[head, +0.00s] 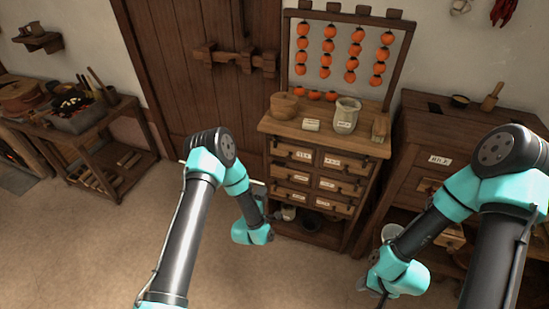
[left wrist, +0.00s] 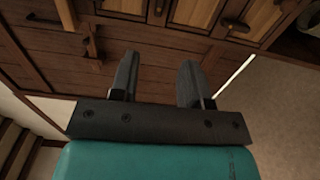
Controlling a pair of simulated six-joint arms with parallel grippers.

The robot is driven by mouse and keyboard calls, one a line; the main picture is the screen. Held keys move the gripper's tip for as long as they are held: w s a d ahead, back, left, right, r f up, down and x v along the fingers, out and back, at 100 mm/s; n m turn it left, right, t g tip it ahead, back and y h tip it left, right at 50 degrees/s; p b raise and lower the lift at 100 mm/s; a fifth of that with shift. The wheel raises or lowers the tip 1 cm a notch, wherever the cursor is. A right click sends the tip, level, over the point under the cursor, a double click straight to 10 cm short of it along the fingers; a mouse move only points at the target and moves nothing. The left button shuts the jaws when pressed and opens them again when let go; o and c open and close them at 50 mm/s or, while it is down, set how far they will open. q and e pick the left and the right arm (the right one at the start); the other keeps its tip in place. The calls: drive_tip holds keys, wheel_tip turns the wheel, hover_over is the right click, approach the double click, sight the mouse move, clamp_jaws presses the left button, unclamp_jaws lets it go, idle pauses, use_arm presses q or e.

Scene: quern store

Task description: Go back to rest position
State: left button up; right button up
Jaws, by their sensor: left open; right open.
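My left gripper (left wrist: 157,82) is open in the left wrist view, with nothing between its two dark fingers. In the head view my left arm reaches forward and bends down, and its teal wrist (head: 252,232) hangs low in front of the small drawer cabinet (head: 318,181). My right gripper (head: 374,286) is low at the right of the head view, at the end of the bent right arm. Its fingers are small and partly hidden by the teal wrist, and I see nothing held there.
A lidded wooden bowl (head: 284,105) and a pale jar (head: 346,114) stand on the cabinet top. Orange fruits hang behind. A larger chest (head: 430,125) stands right. A workbench (head: 95,128) is at the left. The floor (head: 110,240) at the left front is clear.

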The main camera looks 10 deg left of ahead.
use_arm(q)
drive_tip(key=s+a+m+g+h, duration=0.1)
drive_tip(key=s+m+g, duration=0.6)
drive_tip(key=s, duration=0.7)
drive_tip(key=s+a+f+m+g, duration=0.1)
drive_tip(key=s+a+m+g, duration=0.1)
drive_tip(key=s+m+g, duration=0.6)
drive_tip(key=s+g, duration=0.2)
drive_tip(key=s, duration=0.4)
drive_tip(key=shift+s+a+h, duration=0.2)
drive_tip(key=shift+s+h, duration=0.1)
drive_tip(key=shift+h, duration=0.1)
